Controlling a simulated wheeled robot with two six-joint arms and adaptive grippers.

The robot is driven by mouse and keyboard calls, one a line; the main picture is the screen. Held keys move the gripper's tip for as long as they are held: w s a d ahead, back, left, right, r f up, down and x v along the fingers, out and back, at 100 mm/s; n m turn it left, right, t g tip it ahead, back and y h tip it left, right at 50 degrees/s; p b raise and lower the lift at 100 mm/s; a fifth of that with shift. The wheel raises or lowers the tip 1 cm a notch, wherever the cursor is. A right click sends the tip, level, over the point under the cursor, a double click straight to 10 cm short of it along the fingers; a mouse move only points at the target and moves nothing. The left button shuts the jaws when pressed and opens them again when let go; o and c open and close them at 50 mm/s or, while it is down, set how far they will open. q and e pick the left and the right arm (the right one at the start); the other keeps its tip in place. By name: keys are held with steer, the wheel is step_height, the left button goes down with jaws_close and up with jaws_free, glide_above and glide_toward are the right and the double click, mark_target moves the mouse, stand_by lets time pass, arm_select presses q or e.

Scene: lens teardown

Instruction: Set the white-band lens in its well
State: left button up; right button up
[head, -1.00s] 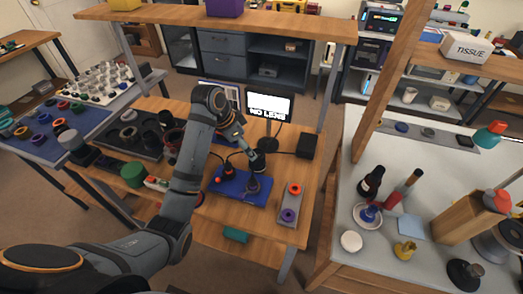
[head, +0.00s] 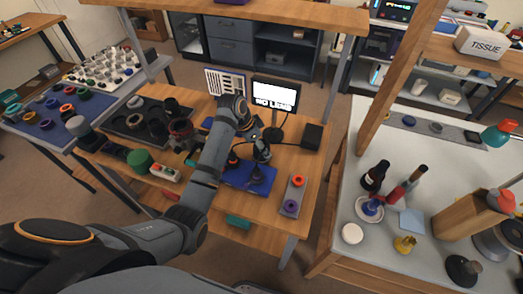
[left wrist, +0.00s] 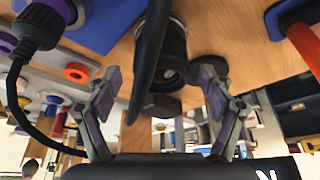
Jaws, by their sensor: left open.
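My left gripper (left wrist: 161,76) is open in the left wrist view, its two purple-padded fingers spread apart. A dark, cylindrical, lens-like part (left wrist: 174,50) shows between and beyond the fingers over the wooden bench, partly covered by a dark bar; I cannot tell whether it has a white band. In the head view my left arm reaches over the bench, and its fingers are not clear. A dark tray (head: 118,133) with several round dark parts lies on the bench at left. I cannot pick out the white-band lens or its well. My right gripper is not in view.
A blue fixture (head: 236,184) stands mid-bench, with a grey strip (head: 296,183) bearing orange and purple rings to its right. The screen (head: 276,94) reads "NO LENS". A black box (head: 311,136) stands at right. A green cylinder (head: 139,160) is near the front left.

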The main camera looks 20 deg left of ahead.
arm_select(q)
steer(key=shift+w+d+f, duration=0.15)
steer(key=shift+w+f, duration=0.1)
steer(key=shift+f, duration=0.3)
steer(key=c, duration=1.5)
steer(key=shift+r, duration=0.1)
steer(key=shift+r, duration=0.25)
step_height(320, 180, up, 2)
steer(key=shift+r+b, duration=0.15)
steer(key=shift+b, duration=0.35)
steer(key=s+a+r+b, duration=0.1)
steer(key=s+a+r, duration=0.8)
steer(key=a+r, duration=0.1)
steer(key=shift+s+b, duration=0.35)
